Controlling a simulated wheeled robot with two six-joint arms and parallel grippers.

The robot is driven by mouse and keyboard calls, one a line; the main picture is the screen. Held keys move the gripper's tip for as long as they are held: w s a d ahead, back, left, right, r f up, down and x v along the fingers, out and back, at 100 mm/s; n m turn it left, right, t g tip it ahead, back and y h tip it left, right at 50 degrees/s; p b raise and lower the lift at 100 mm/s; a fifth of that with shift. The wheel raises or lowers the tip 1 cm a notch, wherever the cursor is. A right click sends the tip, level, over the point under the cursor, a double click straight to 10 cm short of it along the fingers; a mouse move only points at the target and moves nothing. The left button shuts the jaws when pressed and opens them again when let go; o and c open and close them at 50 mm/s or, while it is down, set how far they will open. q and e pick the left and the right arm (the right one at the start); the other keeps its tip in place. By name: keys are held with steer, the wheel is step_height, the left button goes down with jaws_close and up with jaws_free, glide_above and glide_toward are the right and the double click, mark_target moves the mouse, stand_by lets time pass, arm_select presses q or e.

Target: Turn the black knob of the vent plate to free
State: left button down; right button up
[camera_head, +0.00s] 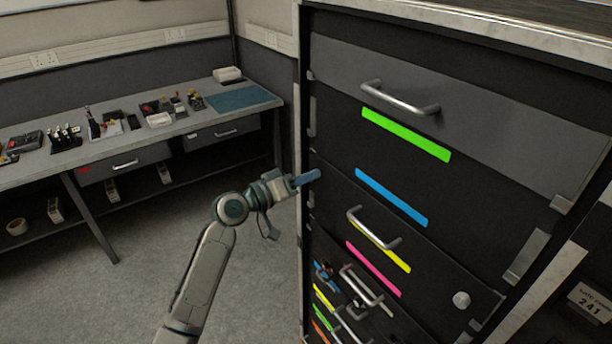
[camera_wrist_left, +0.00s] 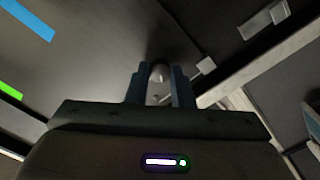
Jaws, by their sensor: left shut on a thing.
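My left gripper (camera_head: 305,178) has blue fingers that reach the left front edge of a dark drawer cabinet (camera_head: 345,75). In the left wrist view, the fingers of my left gripper (camera_wrist_left: 158,92) are shut on a small rounded knob (camera_wrist_left: 158,73). The knob looks grey with a pale mark in this light, and its lower part is partly hidden between the fingers. The head view does not show the knob, as the gripper covers that spot. I cannot make out the vent plate or the knob's setting. My right gripper is not in view.
The cabinet front has bar handles (camera_head: 401,100), a green strip (camera_head: 405,134) and a blue strip (camera_head: 391,197). A pale round piece (camera_head: 461,299) sits low on it. A workbench (camera_head: 140,133) with small items stands at the left. The carpet (camera_head: 130,285) between is clear.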

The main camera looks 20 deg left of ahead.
arm_select(q)
steer(key=n+p, duration=0.2)
steer(key=n, duration=0.4)
steer(key=shift+p, duration=0.35)
steer(key=shift+n, duration=0.4)
steer(key=c, duration=1.3)
jaws_free()
steer(key=shift+o, duration=0.2)
